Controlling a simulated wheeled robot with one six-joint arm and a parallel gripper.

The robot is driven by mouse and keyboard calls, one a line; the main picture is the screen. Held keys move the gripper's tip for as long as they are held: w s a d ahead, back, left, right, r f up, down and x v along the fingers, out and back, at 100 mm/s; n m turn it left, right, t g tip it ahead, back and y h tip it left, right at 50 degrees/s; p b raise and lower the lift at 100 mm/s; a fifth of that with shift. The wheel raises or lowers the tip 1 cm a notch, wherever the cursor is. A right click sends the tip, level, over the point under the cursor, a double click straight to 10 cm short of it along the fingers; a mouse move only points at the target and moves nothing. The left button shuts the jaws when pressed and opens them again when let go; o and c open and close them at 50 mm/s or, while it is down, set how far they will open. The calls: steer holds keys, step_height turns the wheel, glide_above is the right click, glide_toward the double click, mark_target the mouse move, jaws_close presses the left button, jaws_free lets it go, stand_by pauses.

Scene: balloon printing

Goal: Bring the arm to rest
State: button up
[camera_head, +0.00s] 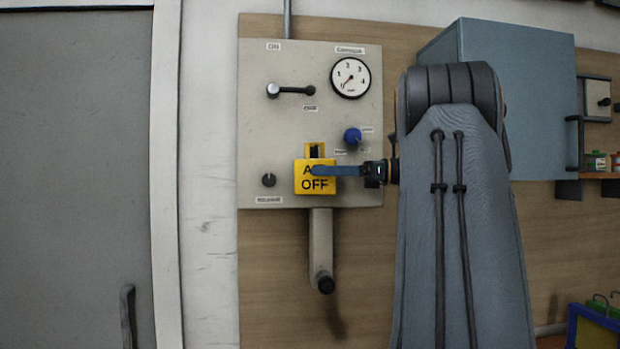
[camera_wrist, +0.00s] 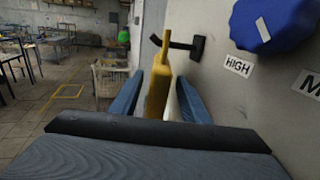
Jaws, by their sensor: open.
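In the wrist view, my gripper's two blue fingers (camera_wrist: 157,88) are apart. The yellow box, seen edge-on (camera_wrist: 158,72), shows between them with a visible gap on the sides. I cannot tell whether a finger touches it. My arm reaches up from the lower right of the head view and partly covers the panel's right side.
The panel carries a gauge (camera_head: 350,77), a black lever (camera_head: 290,91), a blue knob (camera_head: 352,136) and a dark knob (camera_head: 268,180). A crank handle (camera_head: 322,255) hangs below. A blue-grey cabinet (camera_head: 520,95) stands to the right behind my arm. A grey door (camera_head: 75,180) is at left.

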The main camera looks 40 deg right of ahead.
steer(key=shift+s+d, duration=0.4)
steer(key=shift+s, duration=0.1)
steer(key=w+a+f+n+g+h+b, duration=0.15)
steer(key=a+f+g, duration=0.25)
steer(key=a+f, duration=0.85)
steer(key=w+a+f+n+g+h+b, duration=0.1)
steer(key=w+a+f+n+g+h, duration=0.2)
steer(key=a+f, duration=0.95)
steer(key=s+a+f+n+g+h+b, duration=0.1)
steer(key=s+a+f+n+h, duration=0.1)
steer(key=s+f+n, duration=0.4)
steer(key=s+a+f+n+g+h+b, duration=0.1)
steer(key=s+a+f+n, duration=0.4)
steer(key=f, duration=0.7)
steer(key=s+a+f+n+g+h+b, duration=0.1)
steer(key=s+a+f+n+h, duration=0.3)
steer(key=s+f+n, duration=0.4)
steer(key=shift+s+f+n+g+h, duration=0.3)
steer(key=shift+f+n+g, duration=0.65)
steer(key=shift+n, duration=1)
steer(key=shift+w+a, duration=0.1)
steer(key=shift+w, duration=0.05)
